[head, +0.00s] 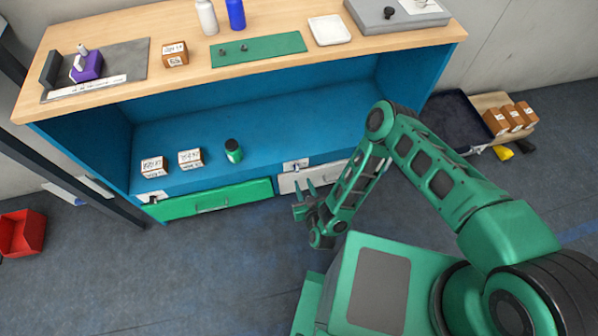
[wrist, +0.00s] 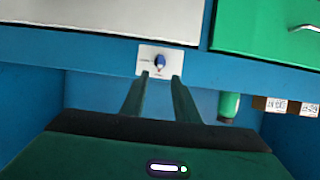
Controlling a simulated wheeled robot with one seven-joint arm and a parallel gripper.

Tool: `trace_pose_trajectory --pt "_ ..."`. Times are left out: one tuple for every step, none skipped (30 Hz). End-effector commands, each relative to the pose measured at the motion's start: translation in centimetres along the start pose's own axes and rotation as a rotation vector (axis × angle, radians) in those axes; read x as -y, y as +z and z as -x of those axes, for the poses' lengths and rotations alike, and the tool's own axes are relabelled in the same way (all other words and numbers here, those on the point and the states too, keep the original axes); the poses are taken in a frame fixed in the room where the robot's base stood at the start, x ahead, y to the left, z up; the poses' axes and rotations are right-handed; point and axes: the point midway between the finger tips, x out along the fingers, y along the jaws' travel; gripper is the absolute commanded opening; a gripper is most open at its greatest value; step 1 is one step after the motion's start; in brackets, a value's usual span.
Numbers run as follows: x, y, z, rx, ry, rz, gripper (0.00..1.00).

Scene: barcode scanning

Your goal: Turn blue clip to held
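The blue clip (wrist: 160,61) is a small blue knob on a white plate (wrist: 147,53) with tiny marks I cannot read, fixed to the blue cabinet edge. In the head view the plate (head: 296,164) sits above the white drawer; the clip is too small to tell its setting there. My gripper (wrist: 161,76) is open and empty, its two fingertips apart just short of the plate, lined up with the clip, and it does not appear to touch it. In the head view my gripper (head: 305,192) is in front of the white drawer.
The wrist view is upside down. A green drawer (head: 215,199) and a white drawer (head: 325,176) are below the blue shelf (head: 290,120). A green bottle (head: 233,151) and two labelled boxes (head: 190,158) (head: 154,166) stand on the shelf.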

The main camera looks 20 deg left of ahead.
Motion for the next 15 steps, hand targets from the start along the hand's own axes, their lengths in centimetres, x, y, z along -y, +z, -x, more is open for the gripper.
trace_pose_trajectory --pt "-0.1 -0.1 -0.8 -0.003 0.002 0.0 0.28" --pt "-0.1 -0.1 -1.4 -0.003 0.002 0.0 0.28" --pt "-0.1 -0.1 -2.1 -0.003 0.002 0.0 0.28" --pt "-0.1 -0.1 -2.7 -0.003 0.002 0.0 0.28" --pt "-0.1 -0.1 -3.2 -0.003 0.002 0.0 0.28" --pt "-0.1 -0.1 -4.0 -0.003 0.002 0.0 0.28" --pt "-0.1 -0.1 -4.5 -0.003 0.002 0.0 0.28" --pt "-0.1 -0.1 -5.0 -0.002 0.002 0.001 0.28" --pt "-0.1 -0.1 -5.6 -0.003 0.002 0.001 0.28" --pt "-0.1 -0.1 -6.1 -0.002 0.001 0.001 0.28" --pt "-0.1 -0.1 -6.5 -0.002 0.001 0.001 0.28" --pt "-0.1 -0.1 -7.1 -0.002 0.001 0.001 0.28" --pt "-0.1 -0.1 -7.4 -0.002 0.001 0.001 0.28" --pt "-0.1 -0.1 -7.7 -0.001 0.001 0.001 0.28" --pt "-0.1 -0.1 -8.1 -0.002 0.001 0.001 0.28"
